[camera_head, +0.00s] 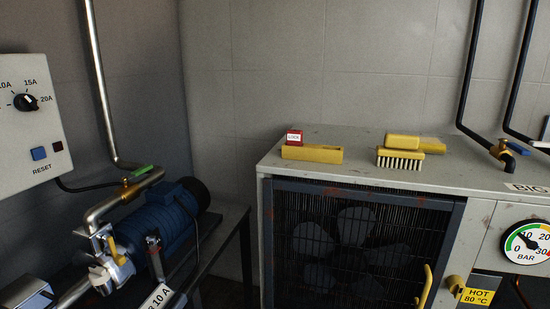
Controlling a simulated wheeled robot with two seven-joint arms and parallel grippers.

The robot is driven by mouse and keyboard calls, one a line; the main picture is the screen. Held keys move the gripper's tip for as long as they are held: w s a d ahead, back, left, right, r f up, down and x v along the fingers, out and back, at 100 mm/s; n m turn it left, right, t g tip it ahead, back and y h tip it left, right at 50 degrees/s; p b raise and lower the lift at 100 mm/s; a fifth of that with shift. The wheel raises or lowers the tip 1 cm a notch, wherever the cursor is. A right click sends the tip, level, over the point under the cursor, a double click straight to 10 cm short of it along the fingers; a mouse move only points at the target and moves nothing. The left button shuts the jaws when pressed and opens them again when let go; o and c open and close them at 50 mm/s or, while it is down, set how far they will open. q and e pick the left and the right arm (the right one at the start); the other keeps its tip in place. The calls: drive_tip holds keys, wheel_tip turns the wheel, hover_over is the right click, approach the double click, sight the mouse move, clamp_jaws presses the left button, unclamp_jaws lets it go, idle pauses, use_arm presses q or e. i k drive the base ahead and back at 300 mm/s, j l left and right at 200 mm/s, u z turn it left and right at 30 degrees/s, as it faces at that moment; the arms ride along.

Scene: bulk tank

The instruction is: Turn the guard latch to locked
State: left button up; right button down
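The fan guard (265,240) is a dark framed grille on the front of the grey cabinet, with a large fan behind it. A yellow lever (425,287), which looks like the guard latch, stands nearly upright at the guard's lower right edge. Its top leans slightly right, and its lower end is near the picture's bottom edge. I cannot tell from here whether it is locked. I cannot make out either of my grippers in this view, and nothing is seen touching the lever.
A yellow fitting (456,284) and HOT 80 °C label (477,297) are right of the lever, below a pressure gauge (527,243). A brush (402,158), yellow block (312,153) and red labelled item (294,137) lie on the cabinet. A blue motor (158,222) is left.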

sight(456, 286)
drive_tip(key=k+j+z, duration=0.55)
drive_tip(key=z, duration=0.15)
drive_tip(key=k+j+z, duration=0.15)
drive_tip(key=k+z, duration=0.2)
